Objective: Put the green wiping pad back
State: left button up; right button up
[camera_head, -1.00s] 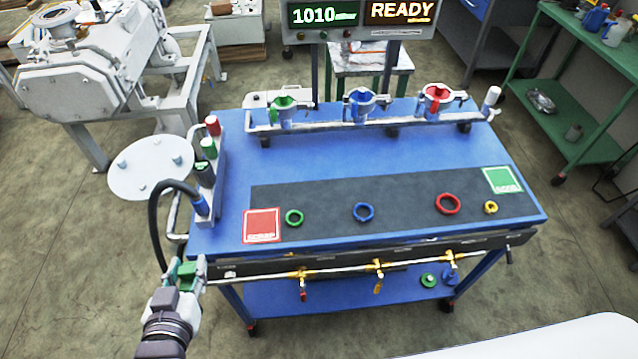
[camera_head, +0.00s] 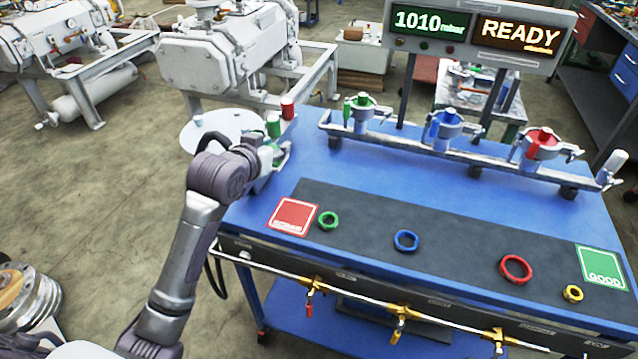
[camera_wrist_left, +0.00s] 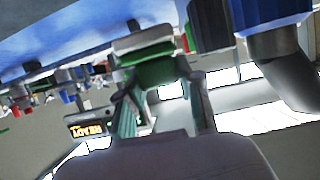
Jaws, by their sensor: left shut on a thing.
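My left gripper (camera_head: 280,158) is at the far left end of the blue table, beside the post with the green and red caps. In the left wrist view, the fingers (camera_wrist_left: 160,98) are shut on the green wiping pad (camera_wrist_left: 155,72), a green block with a pale layer. In the head view my wrist hides most of the pad, so its contact with anything beneath cannot be told. My right gripper is not in view.
The blue table (camera_head: 330,160) carries green, blue and red clamps on a rail and loose rings on a dark mat (camera_head: 450,240). The green cap (camera_head: 273,126) and red cap (camera_head: 287,107) stand close to my gripper. A blue fitting with a hose (camera_wrist_left: 268,20) is near the pad.

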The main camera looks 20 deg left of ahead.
pick_arm(q)
jog(key=w+d+f, duration=0.4)
jog(key=w+d, duration=0.1)
jog(key=w+d+f, duration=0.2)
jog(key=shift+w+d+f, duration=0.25)
jog(key=shift+w+d, duration=0.1)
jog(key=shift+w, duration=0.05)
notch_tip(320, 180, down, 4)
jog(key=shift+r, duration=0.1)
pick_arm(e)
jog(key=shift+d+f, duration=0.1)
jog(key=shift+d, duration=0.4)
pick_arm(q)
jog(key=shift+f, duration=0.2)
jog(key=o, duration=1.1)
jog(key=shift+o, duration=0.2)
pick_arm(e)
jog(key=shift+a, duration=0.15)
pick_arm(q)
jog(key=v, duration=1.2)
jog(key=shift+r, duration=0.1)
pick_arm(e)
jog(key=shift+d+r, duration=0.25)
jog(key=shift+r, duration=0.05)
